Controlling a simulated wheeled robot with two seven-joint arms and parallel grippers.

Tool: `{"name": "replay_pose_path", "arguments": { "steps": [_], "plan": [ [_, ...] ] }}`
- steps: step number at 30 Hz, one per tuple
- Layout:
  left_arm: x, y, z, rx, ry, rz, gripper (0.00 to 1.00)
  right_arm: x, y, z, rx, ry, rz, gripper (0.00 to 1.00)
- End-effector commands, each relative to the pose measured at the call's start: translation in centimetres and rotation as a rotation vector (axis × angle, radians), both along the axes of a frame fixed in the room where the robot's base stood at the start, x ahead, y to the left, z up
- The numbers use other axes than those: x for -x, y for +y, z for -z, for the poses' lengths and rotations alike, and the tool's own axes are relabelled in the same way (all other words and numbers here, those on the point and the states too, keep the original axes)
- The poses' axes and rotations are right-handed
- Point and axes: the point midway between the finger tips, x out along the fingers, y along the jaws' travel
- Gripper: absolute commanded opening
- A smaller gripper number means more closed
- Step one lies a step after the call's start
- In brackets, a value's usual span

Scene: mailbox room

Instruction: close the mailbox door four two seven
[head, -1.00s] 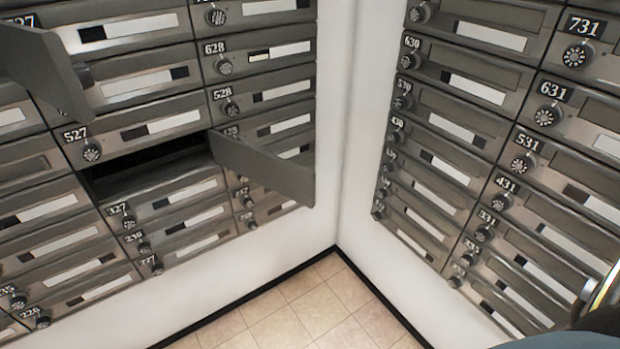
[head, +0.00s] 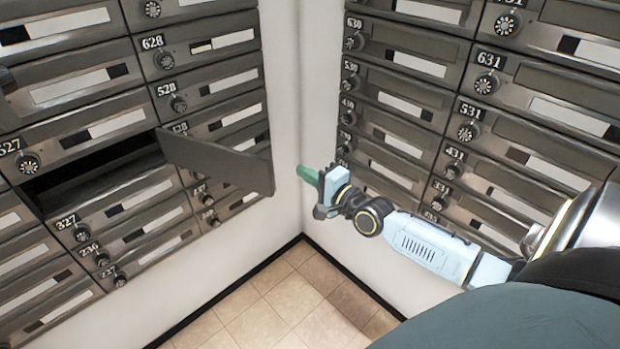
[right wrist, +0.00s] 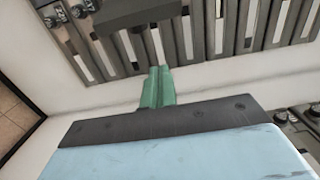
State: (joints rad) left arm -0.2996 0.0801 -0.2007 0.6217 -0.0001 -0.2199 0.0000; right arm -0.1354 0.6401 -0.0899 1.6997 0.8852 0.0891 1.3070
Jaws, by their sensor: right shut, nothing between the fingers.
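The open mailbox door (head: 222,163) stands out from the left bank, hinged at the right side of a dark empty slot (head: 100,172). The slot lies below box 527 and above box 327; the door's own number is not readable. My right gripper (head: 307,175) is shut and empty, its green fingers just right of the door's free edge, apart from it in the head view. In the right wrist view the green fingers (right wrist: 158,87) are together, pointing at the mailbox fronts. A dark panel (right wrist: 137,14) shows beyond them, probably the open door. My left gripper is not in view.
The right bank of mailboxes (head: 450,110) stands close behind my right arm. A white wall corner (head: 300,90) lies between the two banks. The tiled floor (head: 275,300) below is clear.

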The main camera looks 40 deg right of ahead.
Motion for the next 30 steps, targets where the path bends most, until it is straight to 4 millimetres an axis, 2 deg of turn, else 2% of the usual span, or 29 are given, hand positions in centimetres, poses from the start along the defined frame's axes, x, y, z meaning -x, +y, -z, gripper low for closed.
{"name": "replay_pose_path", "arguments": {
  "steps": [3,12,15,19,30],
  "plan": [
    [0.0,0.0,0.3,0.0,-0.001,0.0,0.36,-2.2,0.3,-0.1,0.001,-0.003,0.001,0.0],
    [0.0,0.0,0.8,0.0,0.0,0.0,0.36,-6.7,1.1,0.1,0.0,0.001,0.0,0.0],
    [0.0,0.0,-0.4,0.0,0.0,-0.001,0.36,-5.6,2.6,-0.1,-0.004,0.003,0.0,0.0],
    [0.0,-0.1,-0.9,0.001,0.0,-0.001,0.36,-5.0,3.8,-0.1,-0.002,0.002,0.0,0.0],
    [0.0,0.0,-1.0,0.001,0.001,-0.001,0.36,-4.6,4.4,0.1,0.003,0.002,0.0,0.0]
  ]
}}
